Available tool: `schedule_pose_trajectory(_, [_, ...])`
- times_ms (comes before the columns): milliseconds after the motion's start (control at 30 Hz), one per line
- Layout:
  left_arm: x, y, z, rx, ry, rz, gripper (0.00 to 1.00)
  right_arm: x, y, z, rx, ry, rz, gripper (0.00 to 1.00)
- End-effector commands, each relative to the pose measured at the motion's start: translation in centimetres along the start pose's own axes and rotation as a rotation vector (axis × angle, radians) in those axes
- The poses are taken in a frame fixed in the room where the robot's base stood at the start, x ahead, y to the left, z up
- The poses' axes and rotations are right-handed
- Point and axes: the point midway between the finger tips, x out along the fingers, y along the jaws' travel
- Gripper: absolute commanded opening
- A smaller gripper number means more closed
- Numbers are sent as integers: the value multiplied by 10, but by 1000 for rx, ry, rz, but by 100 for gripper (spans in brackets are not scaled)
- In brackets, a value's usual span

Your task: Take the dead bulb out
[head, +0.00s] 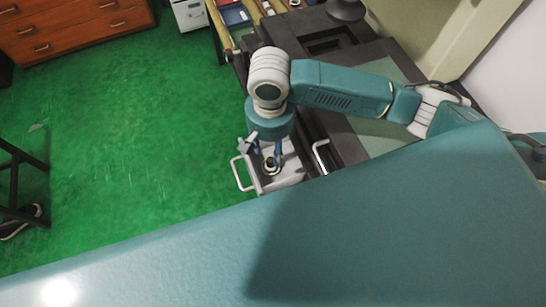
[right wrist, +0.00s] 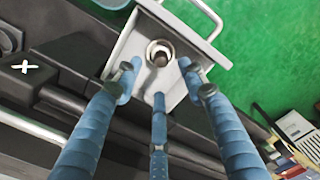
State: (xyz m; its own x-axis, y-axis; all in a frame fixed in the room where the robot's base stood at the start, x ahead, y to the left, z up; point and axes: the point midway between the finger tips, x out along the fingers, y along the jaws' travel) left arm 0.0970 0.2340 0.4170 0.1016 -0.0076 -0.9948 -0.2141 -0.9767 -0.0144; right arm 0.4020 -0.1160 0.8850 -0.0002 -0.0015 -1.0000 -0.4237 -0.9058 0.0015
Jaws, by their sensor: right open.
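A grey metal box with side handles (head: 293,177) stands below my right gripper (head: 267,158) in the head view. In the right wrist view the box's top plate (right wrist: 134,48) carries a metal ring (right wrist: 150,47) with a small dark round piece (right wrist: 160,59) in its middle. I cannot tell whether this piece is the bulb; no clear glass bulb shows. My right gripper (right wrist: 159,83) has three blue fingers spread apart around the ring's near side, with nothing between them. Their exact height over the plate is hard to tell. My left gripper is not in view.
A dark bench (head: 345,146) runs along the right of the box. A shelf with blue bins (head: 235,15) and a white box (head: 188,14) stand at the back. A wooden drawer chest (head: 75,28) is far left. The green floor (head: 140,130) on the left is mostly clear.

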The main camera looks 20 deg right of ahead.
Motion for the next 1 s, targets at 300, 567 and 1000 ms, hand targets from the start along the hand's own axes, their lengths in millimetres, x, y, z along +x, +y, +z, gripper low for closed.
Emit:
schedule_pose_trajectory(300, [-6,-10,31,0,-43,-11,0,30,0,0,1,0,3,41])
schedule_pose_trajectory(567, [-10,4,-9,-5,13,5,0,66,-1,1,0,2,1,41])
schedule_pose_trajectory(1000, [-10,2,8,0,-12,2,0,72,-1,0,-1,2,-1,13])
